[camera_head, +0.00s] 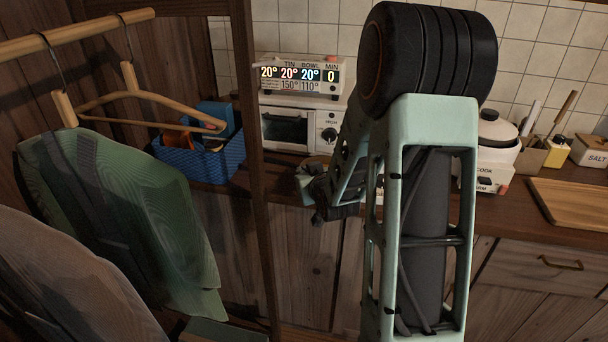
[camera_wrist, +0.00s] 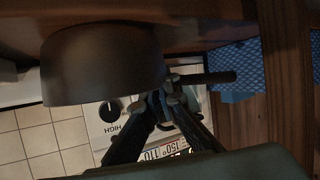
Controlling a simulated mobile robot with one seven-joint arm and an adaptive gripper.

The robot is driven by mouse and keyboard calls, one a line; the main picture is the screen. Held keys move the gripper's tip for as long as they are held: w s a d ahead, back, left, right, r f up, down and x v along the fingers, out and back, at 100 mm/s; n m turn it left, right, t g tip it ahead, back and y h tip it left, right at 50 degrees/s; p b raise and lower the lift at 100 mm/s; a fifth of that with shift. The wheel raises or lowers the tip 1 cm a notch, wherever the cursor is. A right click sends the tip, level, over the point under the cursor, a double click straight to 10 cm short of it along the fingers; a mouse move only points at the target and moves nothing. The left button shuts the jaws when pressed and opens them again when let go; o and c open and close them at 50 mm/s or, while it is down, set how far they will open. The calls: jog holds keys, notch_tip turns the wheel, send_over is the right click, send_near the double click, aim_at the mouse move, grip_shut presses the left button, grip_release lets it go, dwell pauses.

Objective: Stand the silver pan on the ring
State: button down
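The pan (camera_wrist: 98,68), dark grey in this light, fills the upper left of the wrist view, which is upside down. Its dark handle (camera_wrist: 218,77) sticks out to the right. My gripper (camera_wrist: 168,92) has its fingers closed around the handle close to the pan body. In the head view my gripper (camera_head: 330,200) is a dark shape low in front of the counter edge, mostly hidden by my arm. The pan cannot be made out clearly there. I cannot make out the ring in either view.
A white oven (camera_head: 288,128) with a dial carries a display box (camera_head: 300,75). A blue basket (camera_head: 205,160) stands left of it, beyond a wooden post (camera_head: 255,150). A white cooker (camera_head: 492,160) and cutting board (camera_head: 570,205) are right. Hanging clothes (camera_head: 120,220) crowd the left.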

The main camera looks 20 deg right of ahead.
jog(key=shift+f, duration=0.1)
jog(key=c, duration=2.2)
grip_release()
jog(key=shift+o, duration=0.2)
